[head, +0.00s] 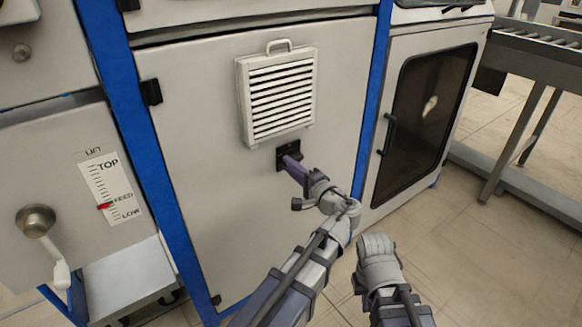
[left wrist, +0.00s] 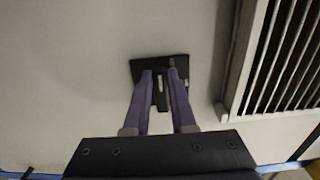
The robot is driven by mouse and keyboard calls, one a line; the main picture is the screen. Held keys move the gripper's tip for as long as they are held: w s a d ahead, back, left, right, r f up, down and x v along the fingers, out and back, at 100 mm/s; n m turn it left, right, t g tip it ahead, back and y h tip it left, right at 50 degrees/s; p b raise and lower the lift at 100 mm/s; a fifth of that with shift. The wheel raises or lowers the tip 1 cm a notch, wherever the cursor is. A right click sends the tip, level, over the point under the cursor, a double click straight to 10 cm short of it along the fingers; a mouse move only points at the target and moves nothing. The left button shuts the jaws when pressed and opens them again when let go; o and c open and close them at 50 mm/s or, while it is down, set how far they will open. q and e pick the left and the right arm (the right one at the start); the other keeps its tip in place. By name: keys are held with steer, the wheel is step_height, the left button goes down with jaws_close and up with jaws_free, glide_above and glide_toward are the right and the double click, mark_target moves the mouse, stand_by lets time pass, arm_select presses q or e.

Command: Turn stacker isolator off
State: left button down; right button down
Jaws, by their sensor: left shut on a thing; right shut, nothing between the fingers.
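The isolator is a small black plate (head: 281,163) on the grey cabinet door, just below the louvred vent. It also shows in the left wrist view (left wrist: 150,64). My left gripper (head: 288,161) reaches it from the lower right. In the left wrist view its two purple fingers (left wrist: 161,76) are shut on the black isolator handle (left wrist: 161,97), one finger on each side, with a narrow gap where the handle stands. The handle's exact angle is hard to tell, and the fingers hide it in the head view. My right arm shows at the lower right of the head view, but its fingers do not.
The louvred vent (head: 278,95) juts out just above the isolator. Blue frame posts (head: 128,120) flank the door. At left is a lift panel with a scale (head: 112,188) and a crank (head: 38,222). At right are a dark-windowed door (head: 425,115) and a roller conveyor (head: 540,50).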

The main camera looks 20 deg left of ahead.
stand_by(0.4)
arm_select(q)
steer(key=c, duration=0.7)
jaws_free()
steer(key=shift+c, duration=0.2)
